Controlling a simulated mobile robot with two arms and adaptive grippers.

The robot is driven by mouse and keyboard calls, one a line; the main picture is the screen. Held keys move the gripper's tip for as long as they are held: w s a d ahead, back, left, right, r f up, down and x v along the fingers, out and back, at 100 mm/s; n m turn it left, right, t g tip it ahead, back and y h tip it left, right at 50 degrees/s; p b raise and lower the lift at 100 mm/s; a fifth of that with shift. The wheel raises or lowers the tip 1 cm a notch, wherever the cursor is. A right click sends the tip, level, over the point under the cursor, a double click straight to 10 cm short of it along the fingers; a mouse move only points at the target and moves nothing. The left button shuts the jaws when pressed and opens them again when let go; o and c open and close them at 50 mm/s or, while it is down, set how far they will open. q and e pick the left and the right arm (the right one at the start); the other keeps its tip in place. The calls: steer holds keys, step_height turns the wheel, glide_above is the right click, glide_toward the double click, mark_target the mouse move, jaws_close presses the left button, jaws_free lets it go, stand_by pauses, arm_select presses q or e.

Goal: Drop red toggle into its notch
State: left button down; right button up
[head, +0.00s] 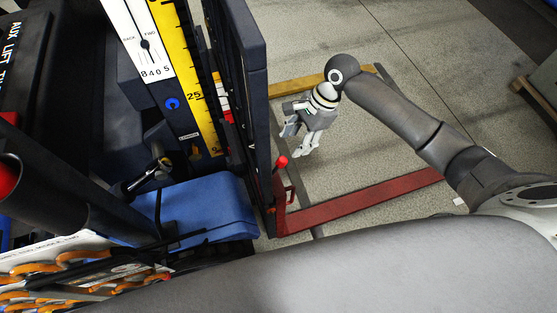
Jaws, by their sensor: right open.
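The red toggle (281,163) shows as a small red knob on a lever beside the tall dark frame (252,110), left of the picture's middle. Just below it is a red bracket (281,193). The notch itself is too small to make out. My right gripper (297,142) hangs above and right of the knob in the picture, fingers pointing down. It is open, with nothing seen between its fingers, and looks apart from the knob; the height gap is hard to judge. My left gripper is not in view.
A blue pad (203,208) and a yellow scale (186,60) stand left of the dark frame.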

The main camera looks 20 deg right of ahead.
mark_target(285, 158)
steer(key=x, duration=1)
steer(key=shift+a+f, duration=0.1)
steer(key=shift+f, duration=0.25)
steer(key=shift+c, duration=0.4)
jaws_close()
